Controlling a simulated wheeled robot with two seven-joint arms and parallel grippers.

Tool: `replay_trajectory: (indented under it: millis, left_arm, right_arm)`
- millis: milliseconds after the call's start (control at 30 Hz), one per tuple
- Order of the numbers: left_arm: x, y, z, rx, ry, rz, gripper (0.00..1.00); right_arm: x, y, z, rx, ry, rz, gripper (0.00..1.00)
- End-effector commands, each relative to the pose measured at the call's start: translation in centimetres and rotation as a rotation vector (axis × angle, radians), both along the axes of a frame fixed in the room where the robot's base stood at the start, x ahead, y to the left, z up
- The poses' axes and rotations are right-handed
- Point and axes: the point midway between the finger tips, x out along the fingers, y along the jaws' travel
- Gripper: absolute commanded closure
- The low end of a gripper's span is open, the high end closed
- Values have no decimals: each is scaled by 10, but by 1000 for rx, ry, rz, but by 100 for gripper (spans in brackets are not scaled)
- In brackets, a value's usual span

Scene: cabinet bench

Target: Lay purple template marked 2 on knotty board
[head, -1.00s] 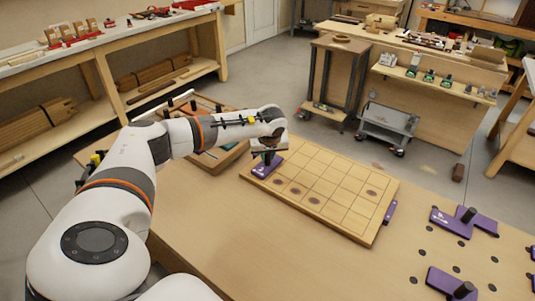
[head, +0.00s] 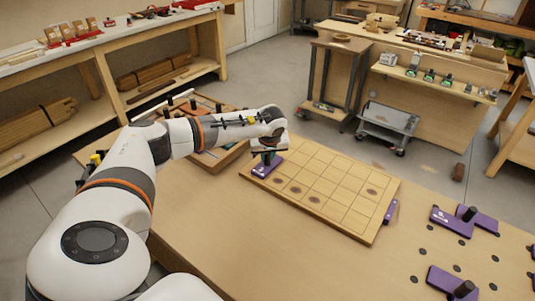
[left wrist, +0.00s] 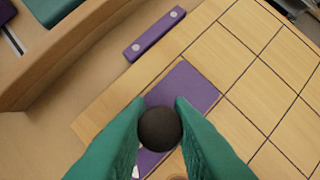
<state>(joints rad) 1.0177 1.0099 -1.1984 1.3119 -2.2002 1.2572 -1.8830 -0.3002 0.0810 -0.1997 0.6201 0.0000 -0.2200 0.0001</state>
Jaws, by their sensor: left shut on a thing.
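The knotty board (head: 352,190) is a pale wooden slab with a grid of dark lines and several brown knots, lying on the bench. A purple template (head: 262,170) is at its left corner, flat over the grid; I cannot tell whether it touches. Its white mark is too small to read. My left gripper (head: 268,158) is over it, with green fingers shut on its black round knob (left wrist: 160,128). In the left wrist view the purple template (left wrist: 188,88) shows beyond the knob, partly hidden by the fingers. My right gripper is not in view.
Purple strips sit by the board's edges, one at the right (head: 391,211). More purple templates (head: 440,219) with black knobs lie at the bench's right, among dark round spots. A wooden tray (head: 222,158) stands left of the board. The bench front (head: 290,255) is clear.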

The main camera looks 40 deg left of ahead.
Motion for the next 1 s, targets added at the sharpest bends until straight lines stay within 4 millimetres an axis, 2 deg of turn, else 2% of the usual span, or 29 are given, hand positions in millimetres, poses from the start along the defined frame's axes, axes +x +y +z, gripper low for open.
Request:
replay_trajectory:
  millis: [433,467,600,800,900,1000]
  left_arm:
    - [0,0,-1,0,0,0,100]
    - [0,0,-1,0,0,0,76]
    - [0,0,-1,0,0,0,54]
    - [0,0,-1,0,0,0,54]
    - [0,0,-1,0,0,0,38]
    - [0,0,-1,0,0,0,36]
  right_arm:
    - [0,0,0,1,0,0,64]
    - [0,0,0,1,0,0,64]
    - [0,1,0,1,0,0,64]
    - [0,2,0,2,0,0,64]
    - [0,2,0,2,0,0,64]
    - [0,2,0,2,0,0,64]
